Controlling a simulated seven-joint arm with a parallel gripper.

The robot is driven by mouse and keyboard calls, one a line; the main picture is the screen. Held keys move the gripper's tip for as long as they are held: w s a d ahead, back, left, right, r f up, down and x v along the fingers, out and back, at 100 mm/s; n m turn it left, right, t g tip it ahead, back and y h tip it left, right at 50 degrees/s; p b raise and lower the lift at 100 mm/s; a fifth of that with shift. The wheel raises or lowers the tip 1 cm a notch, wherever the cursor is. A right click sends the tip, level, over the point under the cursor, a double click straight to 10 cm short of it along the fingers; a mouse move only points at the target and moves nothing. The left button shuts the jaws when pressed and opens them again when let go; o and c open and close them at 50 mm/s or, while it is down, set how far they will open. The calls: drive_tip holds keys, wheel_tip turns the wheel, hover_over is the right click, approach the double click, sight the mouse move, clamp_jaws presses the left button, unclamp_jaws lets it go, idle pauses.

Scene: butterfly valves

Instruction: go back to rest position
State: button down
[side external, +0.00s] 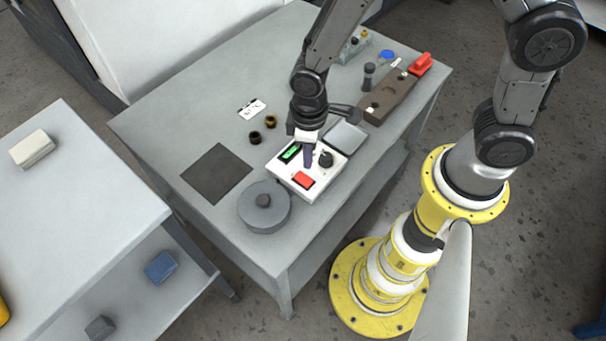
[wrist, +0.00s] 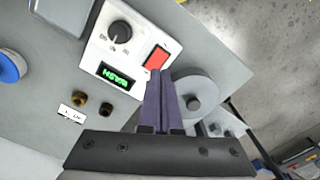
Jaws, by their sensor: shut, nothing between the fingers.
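My gripper (side external: 308,160) is shut and empty, its dark purple fingers pointing down over the white control box. In the wrist view the closed fingers (wrist: 161,75) reach up beside the red switch. The control box (side external: 285,175) has a green display (side external: 290,152), a black knob (side external: 326,159) and a red switch (side external: 303,179). In the wrist view the box shows the knob (wrist: 120,32), the lit green display (wrist: 116,75) and the red switch (wrist: 156,56). I cannot tell whether the fingertips touch the box.
A grey round disc (side external: 264,207) stands left of the box, near a dark square mat (side external: 217,174). A brown block (side external: 387,97), a red object (side external: 421,64) and a blue disc (side external: 386,56) sit toward the table's far right.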

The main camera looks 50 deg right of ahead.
drive_tip(key=w+d+r+m+t, duration=0.1)
drive_tip(key=d+r+m+t, duration=0.2)
drive_tip(key=r, duration=0.8)
drive_tip(key=w+d+r+t, duration=0.1)
drive_tip(key=d+r+t, duration=0.1)
drive_tip(key=d+r, duration=0.6)
drive_tip(key=s+d+r+m, duration=0.1)
drive_tip(key=s+r, duration=0.2)
drive_tip(key=s, duration=0.4)
drive_tip(key=s+d+r+m, duration=0.1)
drive_tip(key=s+r+m, duration=0.1)
drive_tip(key=s, duration=0.5)
drive_tip(key=shift+s+d+r+t, duration=0.25)
drive_tip(key=shift+r+t, duration=0.05)
drive_tip(key=shift+r, duration=0.35)
